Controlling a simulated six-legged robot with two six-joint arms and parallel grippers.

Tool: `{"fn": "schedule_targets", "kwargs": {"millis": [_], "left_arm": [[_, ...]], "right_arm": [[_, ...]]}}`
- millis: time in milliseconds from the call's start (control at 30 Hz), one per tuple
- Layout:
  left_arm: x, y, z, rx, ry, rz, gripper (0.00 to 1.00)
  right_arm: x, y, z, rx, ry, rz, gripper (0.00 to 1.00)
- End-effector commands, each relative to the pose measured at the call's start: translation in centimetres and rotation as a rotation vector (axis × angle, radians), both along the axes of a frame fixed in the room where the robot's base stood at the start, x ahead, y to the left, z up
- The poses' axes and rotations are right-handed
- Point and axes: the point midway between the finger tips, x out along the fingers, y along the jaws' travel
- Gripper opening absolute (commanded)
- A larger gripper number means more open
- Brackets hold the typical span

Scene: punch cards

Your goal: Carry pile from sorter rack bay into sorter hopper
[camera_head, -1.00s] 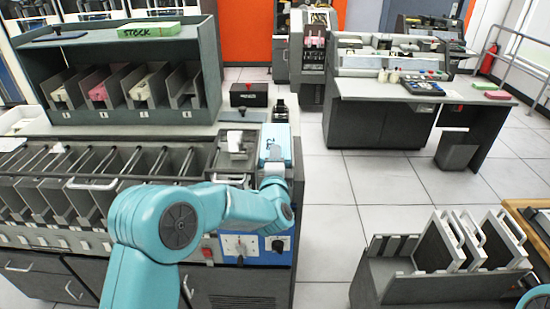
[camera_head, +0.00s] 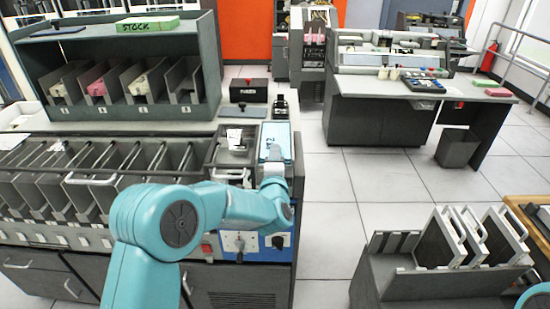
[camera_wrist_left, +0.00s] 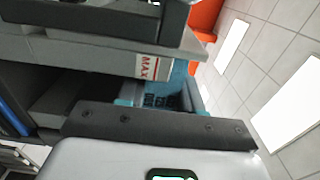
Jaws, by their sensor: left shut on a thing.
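My left gripper (camera_head: 275,148) is at the right end of the sorter, beside the hopper area (camera_head: 236,148). It is shut on the pile, which is mostly hidden by the gripper and wrist. In the left wrist view, the dark screwed bar (camera_wrist_left: 160,126) crosses in front of a grey edge with a MAX label (camera_wrist_left: 150,68); a teal part (camera_wrist_left: 180,90) shows just behind. The sorter rack (camera_head: 120,65) stands at the back left, with cream and pink piles (camera_head: 102,82) in its left bays and its rightmost bay (camera_head: 187,85) empty. My right gripper is out of view.
A row of dark sorter pockets (camera_head: 95,185) runs left of my arm. A black box (camera_head: 248,90) sits on the counter behind. A dark card rack (camera_head: 430,265) stands at the lower right. Open tiled floor (camera_head: 345,180) lies between.

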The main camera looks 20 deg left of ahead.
Motion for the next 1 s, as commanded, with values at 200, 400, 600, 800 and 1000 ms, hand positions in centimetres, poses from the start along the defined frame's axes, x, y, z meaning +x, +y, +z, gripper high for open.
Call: {"fn": "schedule_targets", "kwargs": {"millis": [200,400,600,800,1000], "left_arm": [[0.0,0.0,-0.9,0.0,-0.004,0.001,0.0],[0.0,0.0,-0.8,0.001,-0.004,0.001,0.0],[0.0,0.0,-1.5,0.001,-0.003,0.001,0.0],[0.0,0.0,-2.0,0.0,-0.004,0.001,0.0],[0.0,0.0,-2.0,0.001,-0.004,0.001,0.0]], "right_arm": [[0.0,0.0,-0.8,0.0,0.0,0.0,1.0],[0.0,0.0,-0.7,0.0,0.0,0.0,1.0],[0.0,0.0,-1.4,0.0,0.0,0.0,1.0],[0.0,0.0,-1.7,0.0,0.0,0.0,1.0],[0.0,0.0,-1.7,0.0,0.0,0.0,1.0]]}}
